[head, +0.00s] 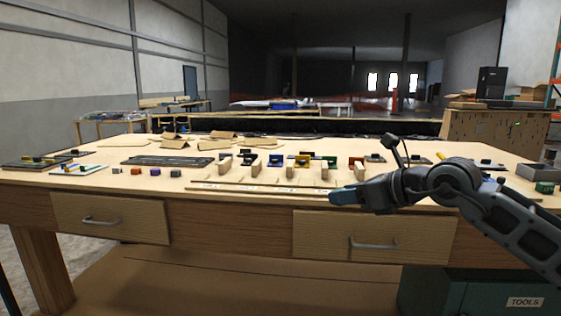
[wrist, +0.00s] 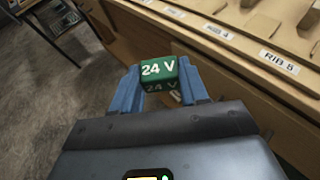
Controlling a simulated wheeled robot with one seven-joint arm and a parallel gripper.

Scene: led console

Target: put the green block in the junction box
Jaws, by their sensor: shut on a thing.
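The green block (wrist: 159,72), marked "24 V" in white, sits between the blue fingers of my gripper (wrist: 160,84) in the wrist view. The gripper is shut on it. In the head view my gripper (head: 338,196) is at the front edge of the bench, right of centre, its fingers pointing left; I cannot make out the block there. A grey open-topped box (head: 538,174) at the right end of the bench may be the junction box. It is well to the right of my gripper, and its inside is not clear.
A wooden rack (head: 270,186) with labelled slots and upright wooden pieces stands just behind my gripper. Another green block (head: 545,187) lies by the grey box. Small coloured blocks (head: 136,171) and a dark board (head: 170,161) lie to the left. My arm spans the bench's right side.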

